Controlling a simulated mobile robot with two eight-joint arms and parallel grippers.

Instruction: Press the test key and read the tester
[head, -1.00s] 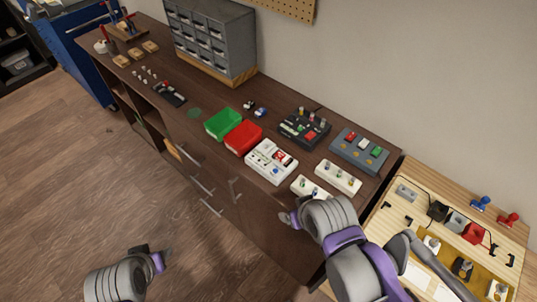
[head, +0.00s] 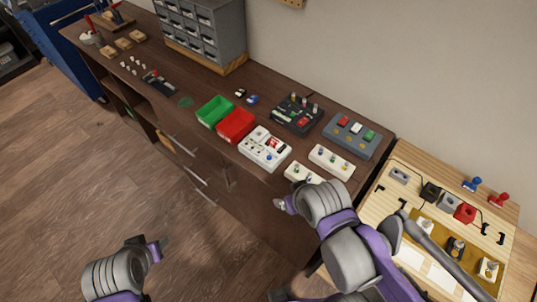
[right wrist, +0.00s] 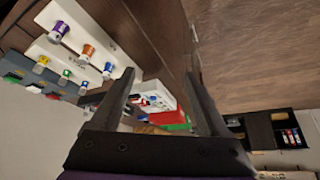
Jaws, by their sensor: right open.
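A white tester-like unit (head: 264,148) with a small red panel and several knobs lies on the dark workbench, right of the red bin. It also shows partly between my right fingers in the right wrist view (right wrist: 155,97). A grey box (head: 351,134) with red, white and green keys lies at the bench's right end. I cannot tell which key is the test key, and no reading is legible. My right gripper (head: 281,204) is open and empty at the bench's front edge, apart from the unit. My left gripper (head: 163,244) is over the floor, its fingers too small to judge.
A green bin (head: 214,111) and red bin (head: 236,125) sit left of the unit. White strips with coloured knobs (head: 331,161) and a black device (head: 296,114) lie nearby. A drawer cabinet (head: 203,30) stands behind. A wooden side table (head: 390,218) adjoins at right.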

